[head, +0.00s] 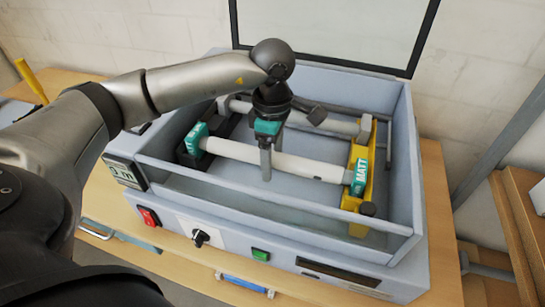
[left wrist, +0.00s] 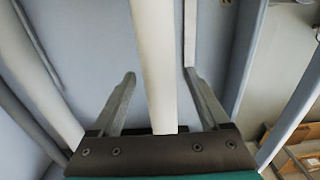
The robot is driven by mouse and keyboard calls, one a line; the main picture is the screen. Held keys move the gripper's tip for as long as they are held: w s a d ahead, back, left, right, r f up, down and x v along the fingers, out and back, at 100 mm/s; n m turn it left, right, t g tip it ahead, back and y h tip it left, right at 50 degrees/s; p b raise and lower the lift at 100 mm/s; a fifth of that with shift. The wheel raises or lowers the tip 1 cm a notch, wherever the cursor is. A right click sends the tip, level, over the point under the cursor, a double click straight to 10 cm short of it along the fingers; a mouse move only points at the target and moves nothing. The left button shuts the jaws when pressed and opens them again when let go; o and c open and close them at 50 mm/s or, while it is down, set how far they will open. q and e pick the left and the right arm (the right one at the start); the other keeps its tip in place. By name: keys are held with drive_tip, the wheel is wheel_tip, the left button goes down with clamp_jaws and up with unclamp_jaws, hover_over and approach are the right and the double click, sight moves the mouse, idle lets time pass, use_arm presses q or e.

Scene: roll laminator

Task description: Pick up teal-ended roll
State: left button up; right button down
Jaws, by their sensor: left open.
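The teal-ended roll (head: 305,167) is a long white roll with teal end pieces, lying across the inside of the open laminator (head: 157,178). Its right end has a "MATT" label and sits at a yellow bracket (head: 356,202). My left gripper (head: 272,162) is over the roll's middle, pointing down, open, with one finger on each side. In the left wrist view the roll (left wrist: 153,55) runs between the two spread fingers, with a gap on both sides. The left gripper hides a short part of the roll. My right gripper is not in view.
A second pale roll (head: 335,124) lies behind, parallel to the first. The laminator's walls (head: 402,160) surround both rolls. A clear lid (head: 335,30) stands up at the back. Switches and a knob (head: 201,236) are on the front panel. The wooden table (head: 437,230) holds the machine.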

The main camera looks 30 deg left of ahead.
use_arm(q)
clamp_jaws()
idle(0.6)
